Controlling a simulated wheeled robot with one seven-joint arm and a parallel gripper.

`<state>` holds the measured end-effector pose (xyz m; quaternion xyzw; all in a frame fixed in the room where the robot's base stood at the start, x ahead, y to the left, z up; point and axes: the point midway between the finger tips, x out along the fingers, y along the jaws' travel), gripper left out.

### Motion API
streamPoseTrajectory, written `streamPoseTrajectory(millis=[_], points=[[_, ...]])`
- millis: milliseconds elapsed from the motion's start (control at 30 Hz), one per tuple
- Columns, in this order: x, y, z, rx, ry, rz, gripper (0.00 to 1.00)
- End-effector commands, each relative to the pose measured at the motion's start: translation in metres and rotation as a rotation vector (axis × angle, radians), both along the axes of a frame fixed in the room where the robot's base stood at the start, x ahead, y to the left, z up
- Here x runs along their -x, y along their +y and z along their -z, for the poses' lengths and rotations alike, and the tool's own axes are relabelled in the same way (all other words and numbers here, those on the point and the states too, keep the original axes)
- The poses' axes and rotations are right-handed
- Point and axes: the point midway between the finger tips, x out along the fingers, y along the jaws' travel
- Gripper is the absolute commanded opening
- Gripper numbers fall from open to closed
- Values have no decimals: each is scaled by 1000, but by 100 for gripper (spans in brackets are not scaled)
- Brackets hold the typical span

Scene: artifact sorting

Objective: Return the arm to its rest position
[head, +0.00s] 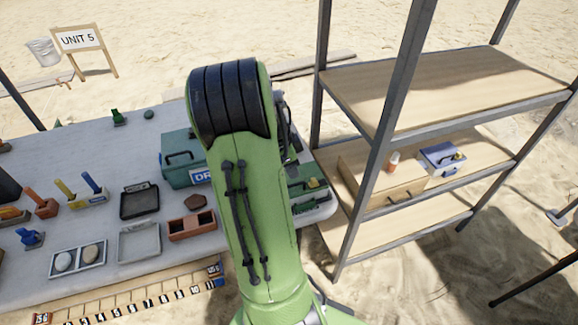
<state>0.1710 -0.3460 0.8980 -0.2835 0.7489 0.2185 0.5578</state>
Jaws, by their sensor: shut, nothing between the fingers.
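My green arm (251,200) rises from the bottom middle of the head view, with a black-capped joint (229,103) at its top. It stands in front of the table's right end. A few dark parts show just behind its right edge, but I cannot make out what they are. No gripper fingers can be made out, and the arm hides what lies behind it.
The grey table (98,221) on the left holds trays, a teal toolbox (177,165), a red-brown tray (192,226) and several small tools. A metal-framed shelf (445,85) stands close on the right, holding a cardboard box (385,188) and a blue-white box (441,160). Sand surrounds both.

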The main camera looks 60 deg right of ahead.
Motion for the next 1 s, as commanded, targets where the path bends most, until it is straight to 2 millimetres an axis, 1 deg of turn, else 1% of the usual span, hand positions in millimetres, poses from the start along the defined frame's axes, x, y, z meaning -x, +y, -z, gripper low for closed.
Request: streamPoseTrajectory(millis=[33,200,333,400,500,867,933,967,1000], points=[[1,-2,-23,0,0,-1,0],[-8,12,-66,3,-4,-5,0],[-12,19,-93,2,-3,-4,0],[-13,22,-101,1,-1,-4,0],[-14,24,-107,0,0,-3,0],[-14,25,-107,-2,0,-4,0],[-19,32,-112,-6,-12,-51,0],[-24,39,-118,-11,-24,-104,0],[-34,55,-129,-21,-46,-211,0]])
